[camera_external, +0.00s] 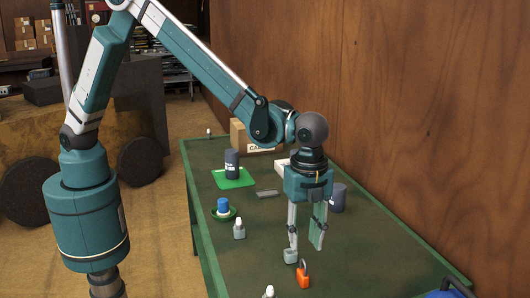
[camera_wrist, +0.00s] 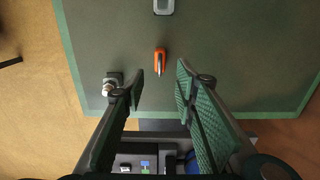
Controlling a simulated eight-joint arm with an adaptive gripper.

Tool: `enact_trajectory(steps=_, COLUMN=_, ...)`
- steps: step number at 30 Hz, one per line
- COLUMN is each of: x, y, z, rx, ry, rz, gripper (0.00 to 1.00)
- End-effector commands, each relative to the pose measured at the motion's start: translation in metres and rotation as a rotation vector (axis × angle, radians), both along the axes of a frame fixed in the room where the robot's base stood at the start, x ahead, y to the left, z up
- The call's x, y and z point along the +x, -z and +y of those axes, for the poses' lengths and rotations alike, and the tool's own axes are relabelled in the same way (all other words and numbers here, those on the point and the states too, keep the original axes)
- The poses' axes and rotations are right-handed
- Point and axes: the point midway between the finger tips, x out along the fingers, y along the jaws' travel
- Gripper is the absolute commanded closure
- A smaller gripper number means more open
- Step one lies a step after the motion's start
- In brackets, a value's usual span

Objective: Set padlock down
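The orange padlock (camera_external: 303,279) with a grey shackle stands on the green table (camera_external: 262,229), just below and in front of my gripper (camera_external: 305,248). In the wrist view the padlock (camera_wrist: 160,63) shows just beyond the gap between my fingertips (camera_wrist: 160,80). My fingers are spread wide apart, with nothing between them. The padlock looks clear of both fingers.
A small grey-and-white bottle (camera_external: 239,230) and a blue-capped item in a green dish (camera_external: 223,207) stand to the left. Farther back are a dark canister (camera_external: 232,162) on a green mat, a cardboard box (camera_external: 240,134) and a grey cylinder (camera_external: 338,197). A wooden wall (camera_external: 430,110) borders the right.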

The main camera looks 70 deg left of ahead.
Motion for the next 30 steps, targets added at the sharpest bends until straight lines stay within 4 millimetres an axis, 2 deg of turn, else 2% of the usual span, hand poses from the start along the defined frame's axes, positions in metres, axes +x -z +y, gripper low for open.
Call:
enact_trajectory(steps=8, x=0.002, y=-0.006, z=0.008, rx=-0.004, ry=-0.015, rz=-0.004, gripper=0.71)
enact_trajectory(steps=14, x=0.009, y=-0.028, z=0.035, rx=-0.019, ry=-0.072, rz=-0.02, gripper=0.71)
enact_trajectory(steps=21, x=0.017, y=-0.07, z=0.09, rx=-0.051, ry=-0.187, rz=-0.053, gripper=0.71)
enact_trajectory(steps=30, x=0.019, y=-0.119, z=0.164, rx=-0.094, ry=-0.34, rz=-0.097, gripper=0.71)
